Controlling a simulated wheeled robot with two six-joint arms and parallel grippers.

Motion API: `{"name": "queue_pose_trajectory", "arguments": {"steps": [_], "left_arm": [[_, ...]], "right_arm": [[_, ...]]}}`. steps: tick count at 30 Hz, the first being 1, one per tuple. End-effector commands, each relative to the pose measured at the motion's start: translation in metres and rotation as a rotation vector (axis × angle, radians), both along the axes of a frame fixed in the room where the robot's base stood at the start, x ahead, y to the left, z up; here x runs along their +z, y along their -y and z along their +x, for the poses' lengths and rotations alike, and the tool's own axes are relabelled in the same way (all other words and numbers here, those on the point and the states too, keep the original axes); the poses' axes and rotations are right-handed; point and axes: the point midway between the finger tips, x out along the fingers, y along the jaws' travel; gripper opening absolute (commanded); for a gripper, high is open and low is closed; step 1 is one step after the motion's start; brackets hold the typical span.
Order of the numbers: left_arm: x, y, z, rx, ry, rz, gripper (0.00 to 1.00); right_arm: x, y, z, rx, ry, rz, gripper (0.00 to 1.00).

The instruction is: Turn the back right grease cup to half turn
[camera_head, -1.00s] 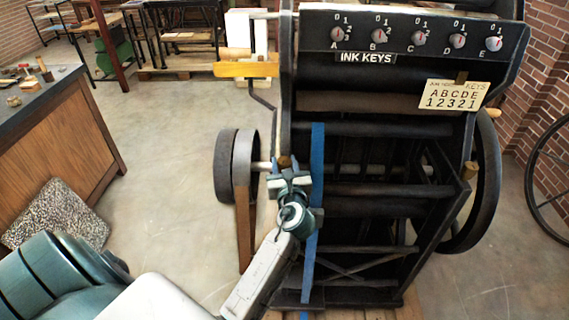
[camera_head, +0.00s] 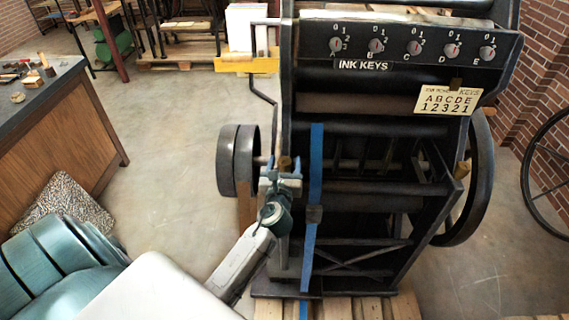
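The press (camera_head: 365,150) has a brass-coloured cup (camera_head: 284,163) on its left front upright and a similar one (camera_head: 462,169) on its right side. I cannot tell which is the back right grease cup, and no turn marking is readable on either. My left gripper (camera_head: 282,178) is at the left brass cup, its fingertips just below and around it in the picture. The fingers are small and partly merge with the press, so I cannot tell whether they touch the cup or are closed. My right gripper is not in view.
A row of ink key dials (camera_head: 414,47) runs across the press top, with a card (camera_head: 449,100) below. A flywheel (camera_head: 481,185) stands at right and a pulley wheel (camera_head: 238,160) at left. A wooden bench (camera_head: 60,135) is at far left.

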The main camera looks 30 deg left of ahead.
Motion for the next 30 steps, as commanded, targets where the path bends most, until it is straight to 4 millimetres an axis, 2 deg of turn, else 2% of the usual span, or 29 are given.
{"name": "queue_pose_trajectory", "arguments": {"steps": [7, 10, 22, 30], "left_arm": [[-0.001, 0.001, -0.002, 0.001, -0.001, 0.000, 0.58], [-0.002, 0.005, -0.009, 0.000, 0.000, -0.001, 0.58], [-0.003, 0.039, -0.076, 0.002, -0.002, -0.003, 0.58], [-0.001, 0.049, -0.095, 0.000, -0.001, 0.000, 0.58]], "right_arm": [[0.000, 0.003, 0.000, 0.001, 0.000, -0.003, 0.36], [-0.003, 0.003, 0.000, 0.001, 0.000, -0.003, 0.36], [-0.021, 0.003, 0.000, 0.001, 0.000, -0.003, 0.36], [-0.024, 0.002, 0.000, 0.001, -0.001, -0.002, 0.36]]}}
